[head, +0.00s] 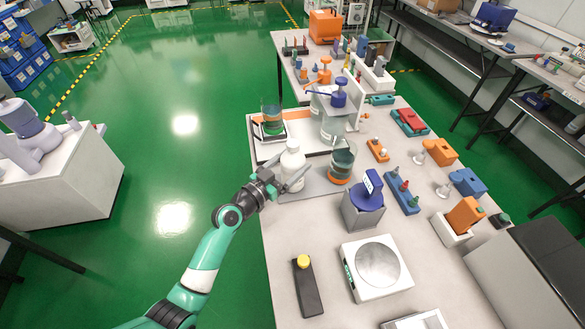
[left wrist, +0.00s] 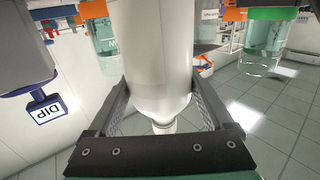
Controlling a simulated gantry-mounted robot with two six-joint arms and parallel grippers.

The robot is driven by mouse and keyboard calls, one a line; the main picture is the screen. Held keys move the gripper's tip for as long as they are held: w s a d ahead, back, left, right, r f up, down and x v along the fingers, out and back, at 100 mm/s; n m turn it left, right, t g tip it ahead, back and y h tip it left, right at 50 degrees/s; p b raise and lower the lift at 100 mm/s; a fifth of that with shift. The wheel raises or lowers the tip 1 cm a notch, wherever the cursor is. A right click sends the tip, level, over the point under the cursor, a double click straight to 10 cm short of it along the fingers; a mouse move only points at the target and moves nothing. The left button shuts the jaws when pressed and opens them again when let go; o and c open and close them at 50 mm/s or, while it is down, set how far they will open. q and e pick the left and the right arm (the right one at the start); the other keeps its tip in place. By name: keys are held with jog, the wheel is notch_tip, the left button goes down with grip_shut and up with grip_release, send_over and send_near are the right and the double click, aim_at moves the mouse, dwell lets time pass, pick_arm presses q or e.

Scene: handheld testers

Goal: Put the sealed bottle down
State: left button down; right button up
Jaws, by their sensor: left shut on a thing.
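A white bottle (head: 292,163) with a white cap stands upright near the left edge of the table in the head view. My left gripper (head: 285,186) comes in from the left and is shut around the bottle's body. In the left wrist view the bottle (left wrist: 157,60) sits between the two fingers of the left gripper (left wrist: 160,98), its narrower neck toward the lower middle. The bottle's base is partly hidden by the fingers, and I cannot tell whether it touches the surface. My right gripper is not in view.
A beaker with dark liquid (head: 341,166) stands close right of the bottle. Another beaker (head: 271,122) stands behind it. A blue-topped tester (head: 368,191) and a white scale (head: 358,278) are nearer. A bare grey table strip (head: 288,231) lies in front of the bottle.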

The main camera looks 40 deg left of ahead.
pick_arm(q)
jog(key=shift+f, duration=0.2)
grip_release()
jog(key=shift+r, duration=0.15)
jog(key=shift+s+p, duration=0.25)
jog(key=shift+p, duration=0.1)
jog(key=s+p, duration=0.1)
jog(key=s, duration=1)
jog(key=shift+s+d, duration=0.25)
jog(key=shift+d, duration=0.1)
